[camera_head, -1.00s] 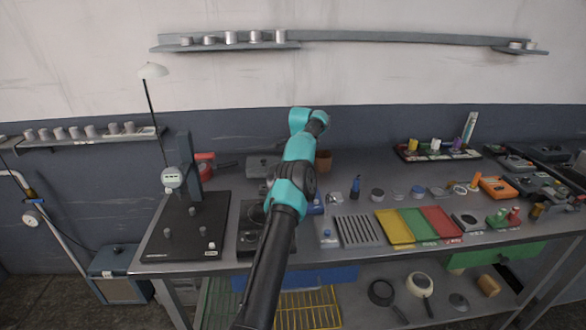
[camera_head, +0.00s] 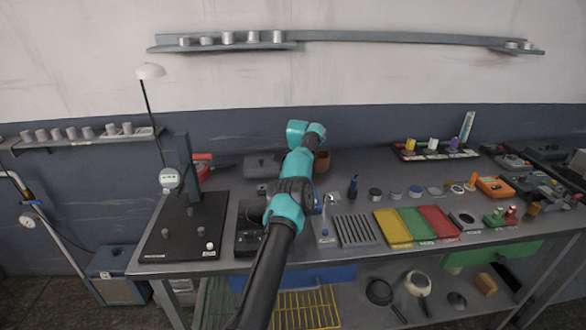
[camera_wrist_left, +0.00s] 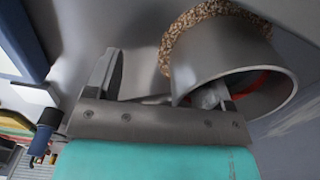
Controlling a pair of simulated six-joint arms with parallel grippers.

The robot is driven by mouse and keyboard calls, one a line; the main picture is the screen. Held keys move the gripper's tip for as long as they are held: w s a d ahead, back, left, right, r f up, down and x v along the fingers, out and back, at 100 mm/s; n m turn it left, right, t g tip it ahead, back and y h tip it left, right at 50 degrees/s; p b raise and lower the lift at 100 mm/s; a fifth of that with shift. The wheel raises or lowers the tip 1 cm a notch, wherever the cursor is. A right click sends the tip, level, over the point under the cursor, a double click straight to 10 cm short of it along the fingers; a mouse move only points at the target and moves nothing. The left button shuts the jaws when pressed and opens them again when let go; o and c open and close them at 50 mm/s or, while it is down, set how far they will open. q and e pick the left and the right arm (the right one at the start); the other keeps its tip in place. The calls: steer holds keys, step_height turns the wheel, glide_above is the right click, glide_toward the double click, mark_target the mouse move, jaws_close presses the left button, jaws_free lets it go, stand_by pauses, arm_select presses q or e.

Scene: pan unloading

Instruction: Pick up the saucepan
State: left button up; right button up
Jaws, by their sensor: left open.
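My left arm reaches over the workbench in the head view, and its teal wrist (camera_head: 305,133) hides the gripper there. In the left wrist view my left gripper (camera_wrist_left: 165,85) is open. Its right fingertip is at the mouth of a grey round vessel (camera_wrist_left: 205,60), apparently inside the rim; the other finger is outside it. This vessel may be the saucepan, but no handle shows. A speckled brown ring (camera_wrist_left: 180,38) lies against its far end. A dark pan (camera_head: 380,291) and a cream pan (camera_head: 417,284) sit on the lower shelf. My right gripper is out of view.
A black measuring stand (camera_head: 185,228) stands on the left of the bench. A brown pot (camera_head: 322,160) is beside my wrist. Yellow, green and red trays (camera_head: 437,221) and several small items fill the right side.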

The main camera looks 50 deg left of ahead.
arm_select(q)
steer(key=shift+c, duration=0.3)
jaws_close()
stand_by(0.5)
